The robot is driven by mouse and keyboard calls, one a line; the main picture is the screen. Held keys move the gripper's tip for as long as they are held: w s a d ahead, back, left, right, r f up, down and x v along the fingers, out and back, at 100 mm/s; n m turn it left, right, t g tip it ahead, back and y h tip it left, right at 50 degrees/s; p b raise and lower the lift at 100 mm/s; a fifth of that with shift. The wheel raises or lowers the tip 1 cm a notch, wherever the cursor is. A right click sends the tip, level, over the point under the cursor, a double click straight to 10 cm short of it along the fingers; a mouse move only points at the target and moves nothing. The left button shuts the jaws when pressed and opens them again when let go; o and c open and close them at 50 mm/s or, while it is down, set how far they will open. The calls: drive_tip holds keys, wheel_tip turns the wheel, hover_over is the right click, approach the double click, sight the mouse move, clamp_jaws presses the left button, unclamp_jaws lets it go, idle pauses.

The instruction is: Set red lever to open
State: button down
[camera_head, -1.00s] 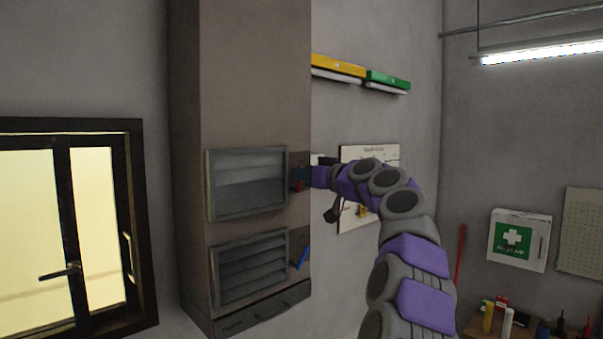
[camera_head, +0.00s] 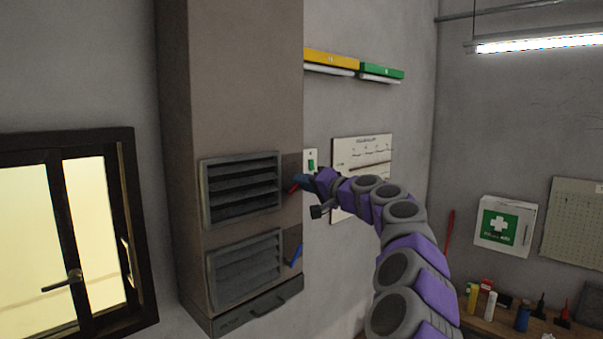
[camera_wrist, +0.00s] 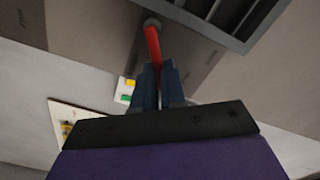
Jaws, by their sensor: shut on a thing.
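The red lever (camera_head: 293,189) is on the right side of the tall brown duct, beside the upper louvred vent (camera_head: 242,190). The upper vent's slats stand apart with dark gaps between them. My gripper (camera_head: 304,181) is at the lever's free end. In the wrist view, the red lever (camera_wrist: 153,45) runs from a round grey pivot down between the two blue fingers of my gripper (camera_wrist: 158,72), which are shut on it. The fingers hide the lever's tip.
A blue lever (camera_head: 296,256) sits lower on the duct, beside a lower vent (camera_head: 246,268) whose slats look nearly closed. A small switch plate (camera_head: 310,162) and a whiteboard (camera_head: 372,150) are on the wall behind my arm. A window (camera_head: 70,235) is at left.

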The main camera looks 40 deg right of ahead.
drive_tip(key=shift+d+f+m+p, duration=0.15)
drive_tip(key=shift+f+m+p, duration=0.15)
drive_tip(key=shift+m+p, duration=0.25)
drive_tip(key=shift+d+f+m+p, duration=0.1)
drive_tip(key=shift+f+m+p, duration=0.2)
drive_tip(key=shift+m, duration=0.45)
drive_tip(key=c, duration=1.6)
unclamp_jaws()
drive_tip(key=o, duration=0.4)
drive_tip(key=shift+d, duration=0.35)
drive_tip(key=shift+a, duration=0.1)
drive_tip(key=s+d+b, duration=0.1)
drive_tip(key=s+b, duration=0.2)
drive_tip(key=s, duration=1.4)
drive_tip(key=shift+d+b, duration=0.35)
drive_tip(key=shift+b, duration=0.05)
drive_tip(key=shift+f, duration=0.1)
